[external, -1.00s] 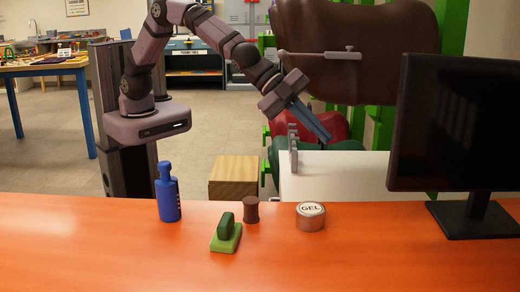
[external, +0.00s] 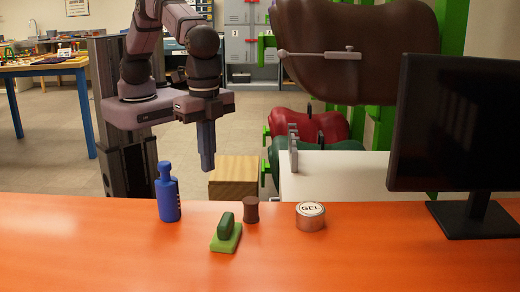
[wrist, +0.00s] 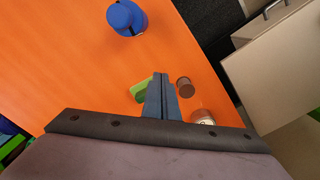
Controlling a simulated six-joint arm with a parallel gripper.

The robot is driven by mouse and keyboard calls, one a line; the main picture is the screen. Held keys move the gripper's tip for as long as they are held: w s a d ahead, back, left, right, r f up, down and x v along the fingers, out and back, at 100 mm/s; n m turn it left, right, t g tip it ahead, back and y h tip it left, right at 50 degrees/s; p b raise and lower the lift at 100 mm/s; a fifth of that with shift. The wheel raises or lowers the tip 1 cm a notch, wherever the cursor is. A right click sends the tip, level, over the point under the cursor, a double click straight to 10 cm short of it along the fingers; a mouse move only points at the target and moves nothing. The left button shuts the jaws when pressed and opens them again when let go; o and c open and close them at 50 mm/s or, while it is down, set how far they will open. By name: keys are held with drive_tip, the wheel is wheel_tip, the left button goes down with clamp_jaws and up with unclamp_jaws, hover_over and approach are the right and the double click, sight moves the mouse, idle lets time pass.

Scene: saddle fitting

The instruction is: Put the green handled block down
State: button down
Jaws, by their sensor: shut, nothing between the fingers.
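The green handled block (external: 226,236) sits upright on the orange table (external: 120,250), with its darker green handle on top. In the wrist view the block (wrist: 138,91) is partly hidden behind my fingers. My gripper (external: 208,168) points down beyond the table's far edge, behind the block and apart from it. Its fingers are together and empty; they also show in the wrist view (wrist: 160,78).
A blue bottle (external: 168,192) stands left of the block. A brown spool-shaped piece (external: 251,210) and a GEL tin (external: 310,217) stand to its right. A monitor (external: 458,130) stands at the far right. A wooden box (external: 233,177) is behind the table.

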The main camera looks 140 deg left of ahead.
sight(231, 214)
drive_tip(key=shift+f, duration=0.3)
wheel_tip(231, 214, down, 10)
drive_tip(key=shift+p, duration=1.15)
drive_tip(key=shift+w+r, duration=0.2)
drive_tip(key=shift+w, duration=0.4)
drive_tip(key=shift+w+p, duration=0.65)
drive_tip(key=shift+w, duration=0.75)
drive_tip(key=shift+w+f+b, duration=0.2)
drive_tip(key=shift+w+b, duration=0.3)
drive_tip(key=shift+w, duration=0.55)
drive_tip(key=shift+w+r+b, duration=0.1)
drive_tip(key=shift+w+b, duration=0.35)
drive_tip(key=shift+w, duration=0.45)
drive_tip(key=shift+r, duration=0.1)
